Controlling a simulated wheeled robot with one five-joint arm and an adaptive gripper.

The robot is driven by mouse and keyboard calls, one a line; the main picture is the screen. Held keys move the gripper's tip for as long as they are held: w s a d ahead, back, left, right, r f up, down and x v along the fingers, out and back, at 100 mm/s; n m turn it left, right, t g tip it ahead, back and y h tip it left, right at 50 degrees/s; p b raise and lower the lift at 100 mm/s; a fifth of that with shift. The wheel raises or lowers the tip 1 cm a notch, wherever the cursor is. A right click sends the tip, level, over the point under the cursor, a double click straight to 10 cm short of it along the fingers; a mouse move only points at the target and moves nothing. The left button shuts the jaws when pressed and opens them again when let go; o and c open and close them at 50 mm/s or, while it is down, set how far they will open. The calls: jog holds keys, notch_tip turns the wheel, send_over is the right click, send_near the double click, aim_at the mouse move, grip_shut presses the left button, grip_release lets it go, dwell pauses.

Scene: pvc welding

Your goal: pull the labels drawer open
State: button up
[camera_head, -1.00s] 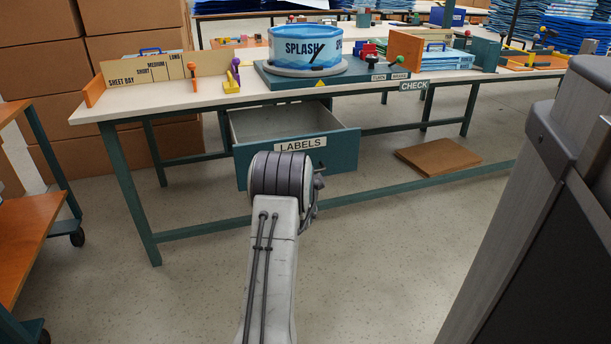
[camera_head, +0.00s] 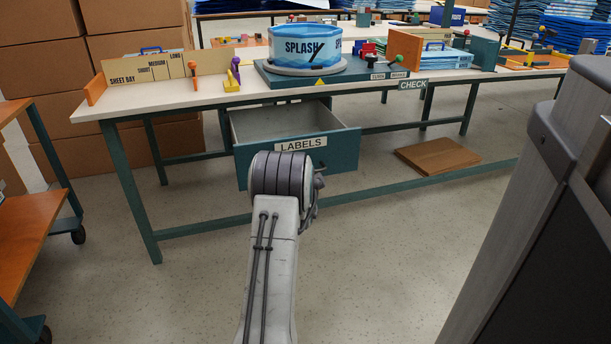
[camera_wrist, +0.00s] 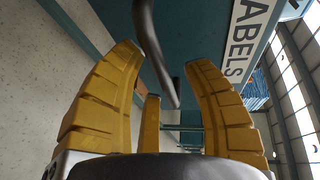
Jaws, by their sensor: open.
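The labels drawer (camera_head: 340,150), with a teal front and a white LABELS plate (camera_head: 300,144), hangs under the workbench and stands pulled out, its grey inside showing empty where visible. In the wrist view the teal front (camera_wrist: 205,35) and the plate (camera_wrist: 245,40) fill the top. A dark curved bar, which looks like the drawer's handle (camera_wrist: 146,30), runs between the yellow fingers of my gripper (camera_wrist: 162,62). The fingers are spread apart on both sides of the bar; whether one touches it I cannot tell.
The workbench (camera_head: 170,102) carries a round blue SPLASH tub (camera_head: 290,45) and a sheet bay (camera_head: 130,77). A brown flat board (camera_head: 438,156) lies on the floor below. An orange-shelved cart (camera_head: 25,225) stands at left. A large grey structure blocks the right. The floor before the bench is clear.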

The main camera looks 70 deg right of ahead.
jog(key=shift+a, duration=0.15)
jog(key=v, duration=1.1)
jog(key=shift+a, duration=0.3)
jog(key=shift+s+r, duration=0.15)
dwell(0.4)
